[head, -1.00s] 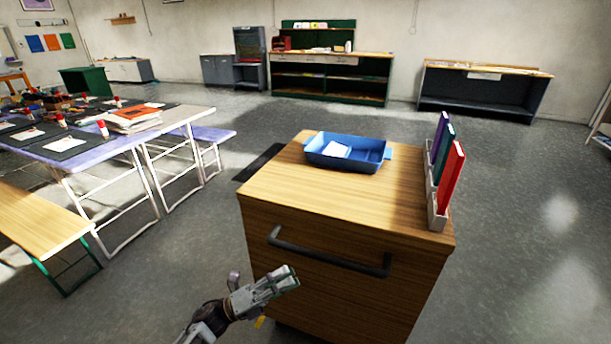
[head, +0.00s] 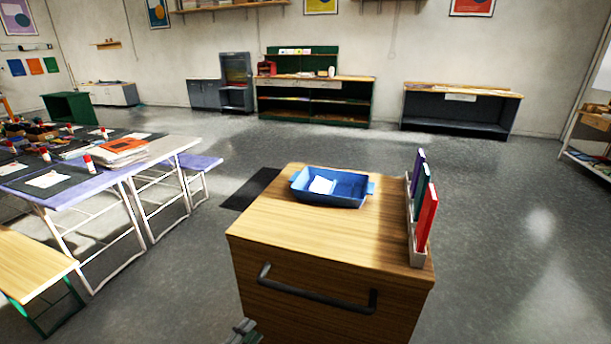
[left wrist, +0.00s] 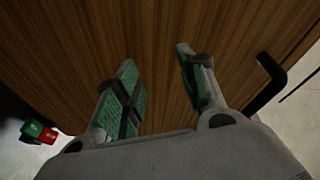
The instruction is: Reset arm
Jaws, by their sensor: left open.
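My left gripper (head: 243,332) just shows at the bottom edge of the head view, low in front of the wooden cabinet (head: 300,222). In the left wrist view its two green-padded fingers (left wrist: 158,90) are apart with nothing between them. They face the cabinet's wood-grain front (left wrist: 150,40). The dark bar handle (head: 315,292) of the cabinet shows at the right of the left wrist view (left wrist: 270,80). My right gripper is in neither view.
A blue tray (head: 350,189) holding a white item stands on the cabinet top, beside a rack with several upright coloured folders (head: 425,215). A work table (head: 180,145) and bench (head: 30,260) stand at left. Floor to the right is clear.

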